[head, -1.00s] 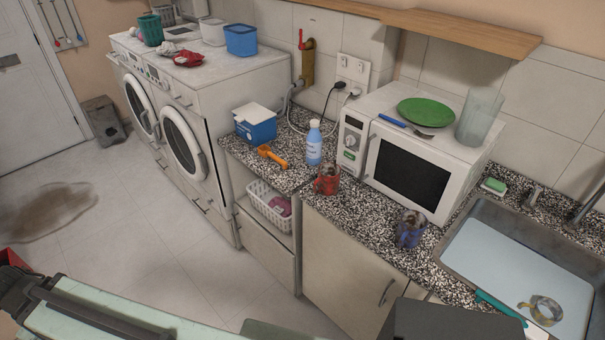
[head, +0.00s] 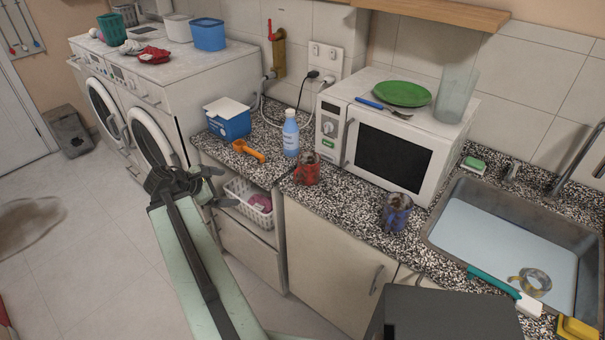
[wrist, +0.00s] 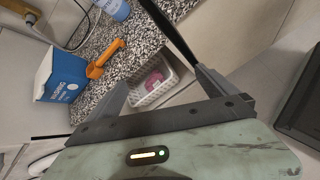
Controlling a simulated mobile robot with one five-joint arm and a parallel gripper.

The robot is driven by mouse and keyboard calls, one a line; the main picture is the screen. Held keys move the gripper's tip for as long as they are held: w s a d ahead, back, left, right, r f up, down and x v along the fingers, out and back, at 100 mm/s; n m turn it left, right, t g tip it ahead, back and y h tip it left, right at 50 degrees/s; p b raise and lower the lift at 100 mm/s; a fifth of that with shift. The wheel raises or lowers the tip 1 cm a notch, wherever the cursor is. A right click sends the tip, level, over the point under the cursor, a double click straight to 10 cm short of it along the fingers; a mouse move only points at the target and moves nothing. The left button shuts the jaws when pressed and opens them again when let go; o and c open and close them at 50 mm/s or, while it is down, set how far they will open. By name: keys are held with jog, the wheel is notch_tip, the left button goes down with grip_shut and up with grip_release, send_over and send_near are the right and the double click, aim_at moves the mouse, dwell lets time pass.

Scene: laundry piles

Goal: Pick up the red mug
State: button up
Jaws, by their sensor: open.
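The red mug (head: 307,169) stands upright on the speckled counter, in front of the microwave's left end. Dark stuff shows at its mouth. I cannot make it out in the wrist view. My gripper (head: 213,181) is open and empty, in front of the counter's left part, to the left of the mug and apart from it. In the wrist view the two fingers of my gripper (wrist: 155,58) spread wide, with the counter edge and a white basket beyond them.
A blue bottle (head: 290,134) stands just left of the mug, with an orange scoop (head: 248,151) and a blue box (head: 228,122) further left. A blue mug (head: 396,212) stands to the right. The microwave (head: 392,150) is behind. A white basket (head: 250,203) sits on a shelf below the counter.

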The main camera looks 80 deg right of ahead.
aim_at(301, 165)
jog(key=s+d+r+n+g, duration=0.1)
jog(key=s+d, duration=0.2)
jog(key=s, duration=0.3)
jog(key=s+d+r+n+g, duration=0.1)
jog(key=s+d+r+g, duration=0.1)
jog(key=s, duration=0.5)
jog(key=s+d+r+n+g+h+b, duration=0.1)
jog(key=s+d, duration=0.3)
jog(key=s, duration=0.3)
jog(key=shift+d+r+n, duration=0.2)
jog(key=shift+d+n, duration=0.05)
jog(key=shift+n, duration=0.05)
jog(key=shift+b+x, duration=0.6)
jog(key=shift+x, duration=0.5)
jog(key=shift+s+a+f, duration=0.1)
jog(key=shift+s, duration=0.15)
jog(key=b+x, duration=0.1)
jog(key=x, duration=0.4)
jog(key=shift+w+d+b, duration=0.1)
jog(key=shift+d+b, duration=0.15)
jog(key=shift+b, duration=0.15)
jog(key=c, duration=1.8)
